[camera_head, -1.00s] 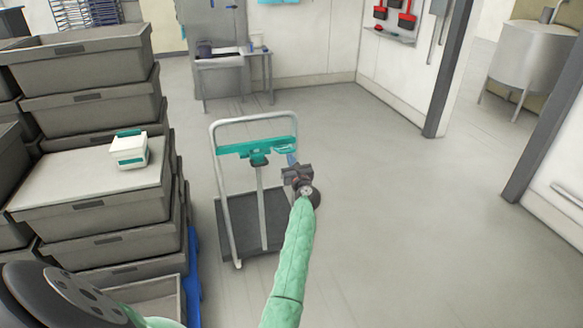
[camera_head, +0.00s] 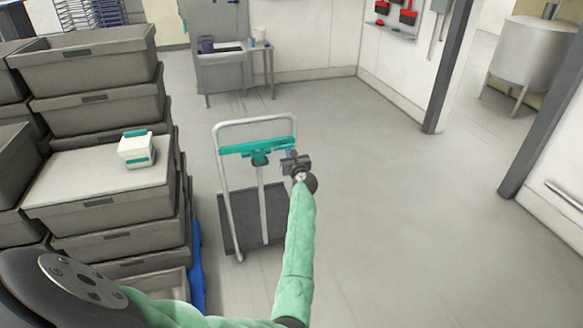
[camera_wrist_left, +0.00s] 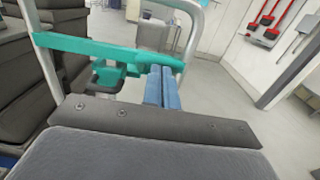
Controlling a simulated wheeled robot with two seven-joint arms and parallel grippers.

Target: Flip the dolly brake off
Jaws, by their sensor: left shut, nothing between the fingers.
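The dolly (camera_head: 218,190) stands in the middle of the head view, with a pale upright frame and a dark deck low down. A teal bar (camera_head: 235,149) crosses its handle frame, with a teal fitting (camera_head: 260,158) and a pale post below its middle. The bar also shows in the left wrist view (camera_wrist_left: 75,45), with the fitting (camera_wrist_left: 112,72) beneath. My left gripper (camera_head: 291,154) is at the bar's right end. Its blue fingers (camera_wrist_left: 162,86) are shut and empty, overlapping the bar in view; contact cannot be told. My right gripper is not in view.
Stacked grey crates (camera_head: 105,205) stand close to the dolly's left, with a white and teal box (camera_head: 136,150) on top. A blue item (camera_head: 197,265) is beside them. A small table (camera_head: 262,62) is behind. The floor to the right is clear.

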